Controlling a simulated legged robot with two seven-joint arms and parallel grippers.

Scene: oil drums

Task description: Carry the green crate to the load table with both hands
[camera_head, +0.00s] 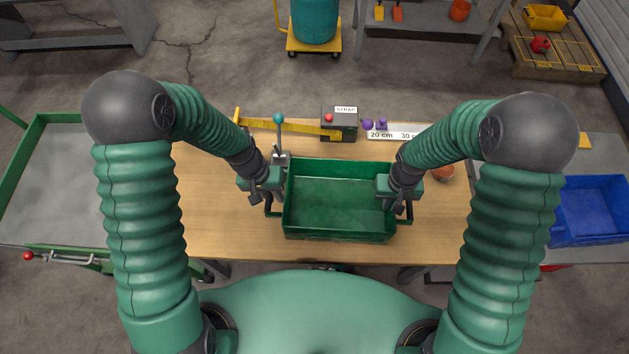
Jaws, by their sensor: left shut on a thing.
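The green crate (340,236) stands upright and empty on the wooden table (215,225) in front of me, with a handle at each end. My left gripper (273,206) is at the crate's left end, shut on its left handle. My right gripper (402,210) is at the crate's right end by the right handle; its fingers are too small and dark to tell whether they are closed. A grey surface with a green rim (45,175) stands at the left, and another grey surface (600,252) at the right; neither carries a label naming it the load table.
Behind the crate are a yellow strap tool (285,125), a dark box marked STRAP (340,118), a purple item (376,125) and a marked strip (405,131). An orange-brown pot (443,173) is right of the crate. A blue crate (592,210) occupies the right surface; the left surface looks clear.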

